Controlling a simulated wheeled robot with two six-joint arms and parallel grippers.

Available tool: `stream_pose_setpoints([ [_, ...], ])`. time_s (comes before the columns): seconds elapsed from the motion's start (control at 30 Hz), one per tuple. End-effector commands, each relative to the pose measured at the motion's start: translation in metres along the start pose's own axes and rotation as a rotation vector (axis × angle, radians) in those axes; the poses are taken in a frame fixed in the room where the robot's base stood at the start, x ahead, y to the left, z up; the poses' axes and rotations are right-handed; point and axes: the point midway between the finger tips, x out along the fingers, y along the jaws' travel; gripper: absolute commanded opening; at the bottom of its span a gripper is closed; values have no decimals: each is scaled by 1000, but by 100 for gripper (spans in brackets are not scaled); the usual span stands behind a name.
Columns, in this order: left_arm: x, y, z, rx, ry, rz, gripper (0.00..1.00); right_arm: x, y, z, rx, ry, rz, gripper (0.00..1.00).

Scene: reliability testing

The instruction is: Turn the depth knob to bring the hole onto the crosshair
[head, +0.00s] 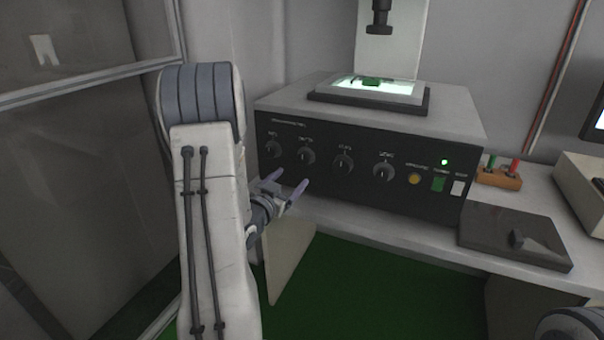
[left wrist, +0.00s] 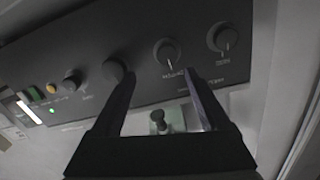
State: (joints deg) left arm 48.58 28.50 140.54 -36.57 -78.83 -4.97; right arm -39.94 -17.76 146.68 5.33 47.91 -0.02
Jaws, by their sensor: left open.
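A black control panel (head: 330,190) carries a row of dark knobs with white pointer lines. The second knob from the left (head: 305,156) has a small label that seems to read DEPTH; it also shows in the left wrist view (left wrist: 168,52). My left gripper (head: 292,178) is open and empty, just in front of and below this knob. In the left wrist view its fingers (left wrist: 160,74) reach towards the panel, one overlapping the third knob (left wrist: 117,70). The lit stage (head: 380,86) on top holds a green piece; the hole and crosshair cannot be made out. My right gripper is out of view.
Another knob stands at the left (head: 272,149) and one at the right (head: 383,172), followed by a yellow button (head: 414,179) and green and white switches. A dark plate (head: 514,236) lies on the right of the bench. The space before the panel is clear.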

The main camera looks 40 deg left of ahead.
Motion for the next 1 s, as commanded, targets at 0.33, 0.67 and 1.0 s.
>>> stream_pose_setpoints([
  [0.33, 32, -11, -2, -2, 40, -17, 79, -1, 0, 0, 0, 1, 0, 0],
  [0.67, 87, -13, -3, -4, 37, -20, 79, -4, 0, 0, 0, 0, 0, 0],
  [1.0, 100, -13, -3, -5, 37, -21, 79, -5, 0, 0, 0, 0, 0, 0],
])
